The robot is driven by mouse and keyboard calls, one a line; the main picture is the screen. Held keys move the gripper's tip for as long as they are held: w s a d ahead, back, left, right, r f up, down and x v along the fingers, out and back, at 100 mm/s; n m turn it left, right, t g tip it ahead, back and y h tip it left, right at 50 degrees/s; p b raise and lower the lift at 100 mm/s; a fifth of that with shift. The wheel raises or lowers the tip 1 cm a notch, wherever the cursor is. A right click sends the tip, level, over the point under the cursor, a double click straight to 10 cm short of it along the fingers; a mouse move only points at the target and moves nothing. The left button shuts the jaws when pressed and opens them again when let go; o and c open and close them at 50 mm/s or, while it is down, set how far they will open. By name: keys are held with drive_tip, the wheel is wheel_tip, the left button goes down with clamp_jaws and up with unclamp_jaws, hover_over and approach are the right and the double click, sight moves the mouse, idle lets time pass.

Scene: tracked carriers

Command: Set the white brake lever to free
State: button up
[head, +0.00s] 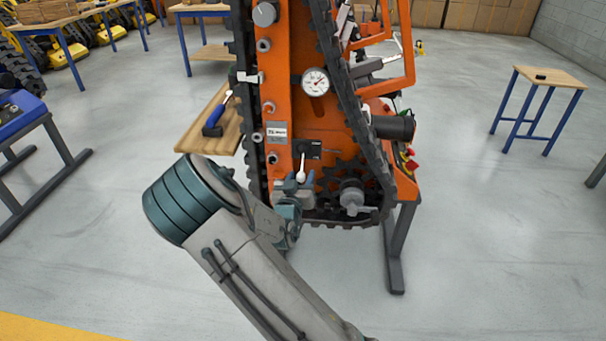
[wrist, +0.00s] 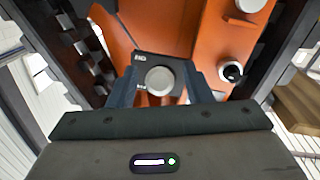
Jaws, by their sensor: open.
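The white brake lever (head: 301,170) is on the orange side of the tracked carrier (head: 290,95), in front of a small black plate (head: 316,149). In the head view the lever stands roughly upright, with its round knob at the lower end. In the wrist view the knob (wrist: 160,80) shows end-on between the fingers of my gripper (wrist: 163,85). My gripper (head: 295,185) is open, with one finger on each side of the knob. I cannot tell whether either finger touches it. The plate's lettering (wrist: 141,57) is only partly readable.
A dark toothed sprocket (head: 345,182) and the black track (head: 352,110) lie close to the right of my gripper. A pressure gauge (head: 315,82) sits above the lever. A wooden bench (head: 190,140) stands to the left. A small table (head: 553,77) stands at right, with open floor around it.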

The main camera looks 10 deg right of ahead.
drive_tip(key=shift+x, duration=1.25)
clamp_jaws()
